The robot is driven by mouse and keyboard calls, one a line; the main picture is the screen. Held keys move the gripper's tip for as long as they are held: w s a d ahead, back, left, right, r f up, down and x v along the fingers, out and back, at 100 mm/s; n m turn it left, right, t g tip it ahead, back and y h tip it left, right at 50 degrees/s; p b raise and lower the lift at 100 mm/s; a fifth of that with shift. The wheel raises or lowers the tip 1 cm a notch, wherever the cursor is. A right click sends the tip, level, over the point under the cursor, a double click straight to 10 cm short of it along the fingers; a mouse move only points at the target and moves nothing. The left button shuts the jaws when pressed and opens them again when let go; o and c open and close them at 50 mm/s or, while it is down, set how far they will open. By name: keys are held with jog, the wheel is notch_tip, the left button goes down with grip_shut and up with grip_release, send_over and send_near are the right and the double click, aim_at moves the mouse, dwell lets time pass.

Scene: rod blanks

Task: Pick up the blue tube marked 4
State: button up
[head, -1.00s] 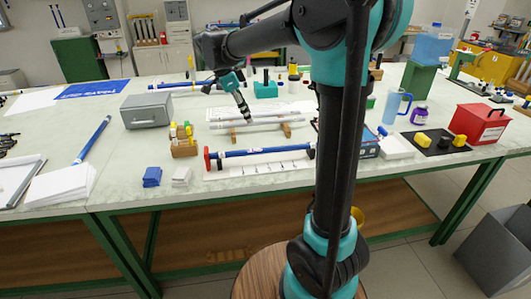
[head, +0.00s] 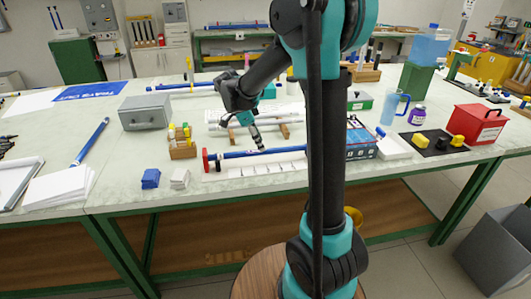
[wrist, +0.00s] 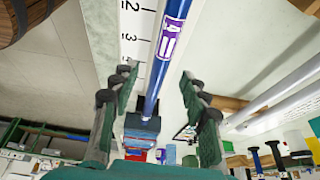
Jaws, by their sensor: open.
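The blue tube (head: 286,151) lies across a stand with a red end at its left, near the front of the table. In the wrist view the same blue tube (wrist: 163,60) carries a purple label (wrist: 173,36) marked 4. My gripper (head: 258,145) is over the middle of the tube, pointing down. In the wrist view my gripper (wrist: 158,74) is open, with one finger on each side of the tube. I cannot tell how far the fingertips are above it. The tube's right end is partly hidden by my arm in the head view.
A numbered white strip (head: 245,171) lies in front of the tube. White tubes (head: 275,120) rest on wooden supports behind it. A wooden box of small bottles (head: 182,152), a blue block (head: 150,178) and another blue tube (head: 90,142) are to the left.

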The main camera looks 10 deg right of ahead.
aim_at(267, 151)
jog(key=x, duration=0.4)
jog(key=shift+c, duration=0.2)
grip_shut()
